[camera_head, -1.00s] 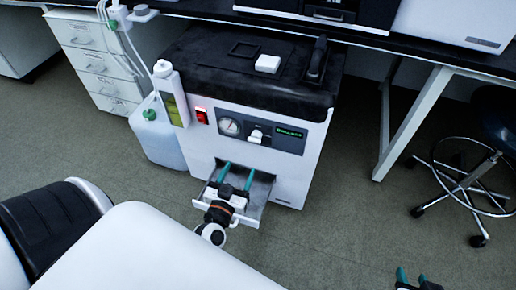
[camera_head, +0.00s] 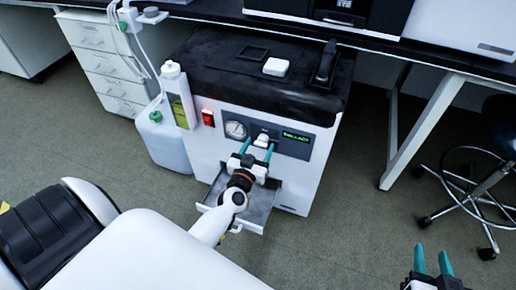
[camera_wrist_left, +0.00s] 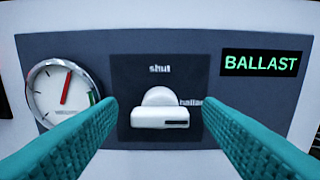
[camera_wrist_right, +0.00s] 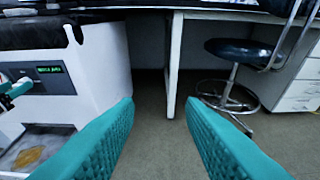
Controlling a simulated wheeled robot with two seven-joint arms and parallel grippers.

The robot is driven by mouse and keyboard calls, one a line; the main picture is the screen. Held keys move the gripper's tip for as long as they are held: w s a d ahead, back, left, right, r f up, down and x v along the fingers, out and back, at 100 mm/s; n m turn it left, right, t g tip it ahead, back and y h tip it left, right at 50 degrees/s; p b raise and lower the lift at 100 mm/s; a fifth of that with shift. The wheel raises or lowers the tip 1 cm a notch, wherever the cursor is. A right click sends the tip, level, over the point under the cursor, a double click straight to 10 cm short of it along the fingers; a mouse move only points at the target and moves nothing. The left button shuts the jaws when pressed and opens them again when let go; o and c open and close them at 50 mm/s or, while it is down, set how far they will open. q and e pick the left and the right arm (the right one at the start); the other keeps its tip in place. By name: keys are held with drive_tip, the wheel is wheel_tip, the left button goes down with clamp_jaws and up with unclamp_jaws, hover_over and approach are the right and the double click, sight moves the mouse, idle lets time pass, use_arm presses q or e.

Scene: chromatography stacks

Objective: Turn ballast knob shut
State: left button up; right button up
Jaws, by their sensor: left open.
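The white ballast knob (camera_wrist_left: 160,112) sits on a dark plate in the left wrist view, its bar lying level. A dark mark on the bar is on the right side, toward the label "ballast"; the label "shut" is above the knob. My left gripper (camera_wrist_left: 158,108) is open, with one teal finger on each side of the knob and a gap visible on both sides. In the head view my left gripper (camera_head: 256,149) is at the pump's front panel and partly hides the knob. My right gripper (camera_head: 433,262) is open and empty at the lower right, away from the pump.
A round gauge (camera_wrist_left: 62,92) is left of the knob and a green "BALLAST" display (camera_wrist_left: 261,64) is right of it. A red switch (camera_head: 208,118) is on the pump's front. A drip tray (camera_head: 254,213) juts out below. A stool (camera_head: 480,185) stands at the right.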

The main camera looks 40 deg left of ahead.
use_arm(q)
drive_tip(key=c, duration=1)
